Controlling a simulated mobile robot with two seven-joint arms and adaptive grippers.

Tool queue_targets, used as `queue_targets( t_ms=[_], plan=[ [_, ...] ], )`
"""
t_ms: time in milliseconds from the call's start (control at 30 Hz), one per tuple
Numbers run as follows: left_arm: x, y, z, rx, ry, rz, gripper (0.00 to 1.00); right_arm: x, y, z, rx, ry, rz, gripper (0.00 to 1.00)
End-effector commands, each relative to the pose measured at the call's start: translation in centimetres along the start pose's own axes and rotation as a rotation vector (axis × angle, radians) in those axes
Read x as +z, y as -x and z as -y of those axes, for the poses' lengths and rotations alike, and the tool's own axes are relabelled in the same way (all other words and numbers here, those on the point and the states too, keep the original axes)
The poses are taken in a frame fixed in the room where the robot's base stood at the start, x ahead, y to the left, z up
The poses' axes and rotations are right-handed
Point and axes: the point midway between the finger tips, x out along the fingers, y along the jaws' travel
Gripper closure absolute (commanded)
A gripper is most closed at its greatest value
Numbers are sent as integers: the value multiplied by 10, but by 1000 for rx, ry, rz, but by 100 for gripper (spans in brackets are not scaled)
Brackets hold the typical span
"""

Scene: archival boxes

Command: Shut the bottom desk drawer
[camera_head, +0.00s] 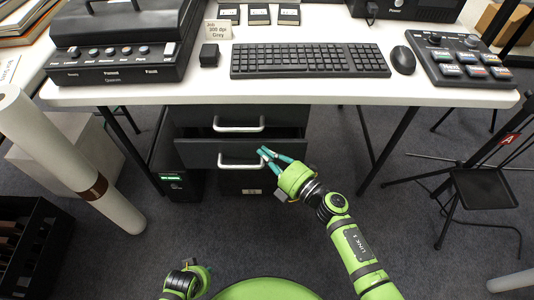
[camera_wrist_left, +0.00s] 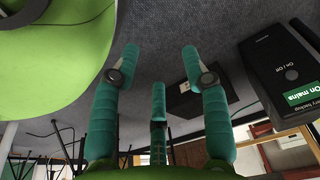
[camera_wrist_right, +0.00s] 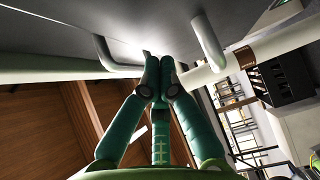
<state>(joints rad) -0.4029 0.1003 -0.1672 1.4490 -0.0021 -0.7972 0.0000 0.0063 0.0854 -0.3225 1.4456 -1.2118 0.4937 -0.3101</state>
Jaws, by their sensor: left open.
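The desk's dark drawer unit stands under the white desktop. Its lower drawer (camera_head: 190,153) is pulled out past the upper drawer (camera_head: 190,118), and each has a silver bar handle. My right gripper (camera_head: 264,152) is at the lower drawer's front, beside the right end of its handle (camera_head: 238,164). In the right wrist view its fingertips (camera_wrist_right: 160,62) are together, close to the grey drawer face, with handle bars either side; contact is unclear. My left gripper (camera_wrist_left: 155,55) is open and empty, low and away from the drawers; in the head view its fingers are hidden.
A black power unit (camera_head: 180,184) with a green label stands left of the drawers. A rolled paper tube (camera_head: 60,155) leans at left. A black crate (camera_head: 35,245) is on the floor. A music stand (camera_head: 480,190) is at right. The floor before the drawers is clear.

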Motion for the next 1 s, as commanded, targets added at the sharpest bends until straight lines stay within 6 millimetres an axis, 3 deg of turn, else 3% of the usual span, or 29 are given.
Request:
queue_targets(
  t_ms=[500, 733, 1000],
  plan=[
    [12, -2, 0, 1, 5, 24, 54, 10, -10, 0, 1, 3, -2, 100],
    [-3, 14, -2, 4, 10, 27, 54, 36, -36, 1, 2, 3, -1, 100],
    [-6, 21, -1, 3, 11, 29, 54, 42, -42, -1, 1, 1, 1, 100]
  ],
)
